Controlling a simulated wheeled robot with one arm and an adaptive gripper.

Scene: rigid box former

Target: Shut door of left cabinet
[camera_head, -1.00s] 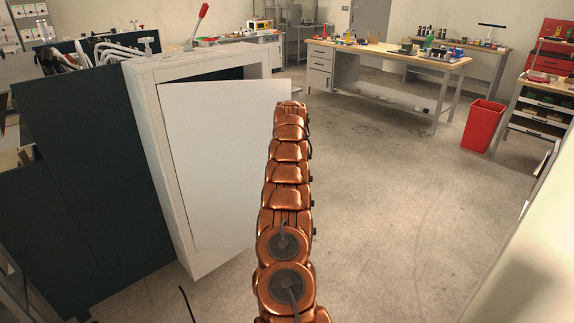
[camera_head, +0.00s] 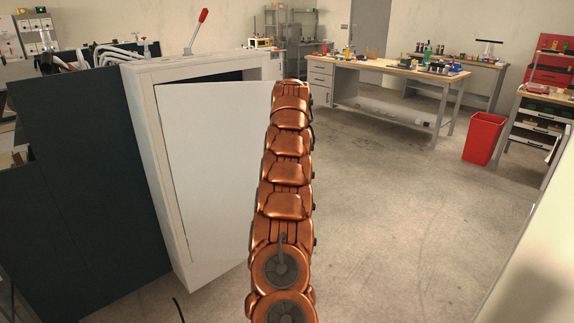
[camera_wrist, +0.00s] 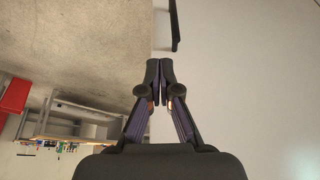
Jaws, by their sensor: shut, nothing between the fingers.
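The white left cabinet (camera_head: 148,140) stands left of my arm in the head view. Its white door (camera_head: 212,165) is partly open, with a dark gap showing along the top. My copper arm reaches up beside the door's right edge and hides part of it. My gripper is hidden in the head view. In the wrist view my gripper (camera_wrist: 160,80) is shut with nothing between the fingers. A plain pale panel (camera_wrist: 250,70), apparently the door, fills the right of that view, close to the fingertips. I cannot tell whether they touch it. A dark bar (camera_wrist: 173,25) lies along the panel's edge.
A dark panel (camera_head: 80,190) stands left of the cabinet. A red-handled lever (camera_head: 197,30) rises above the cabinet. A workbench (camera_head: 390,70), a red bin (camera_head: 484,138) and a drawer rack (camera_head: 535,125) stand farther back. The concrete floor right of my arm is clear.

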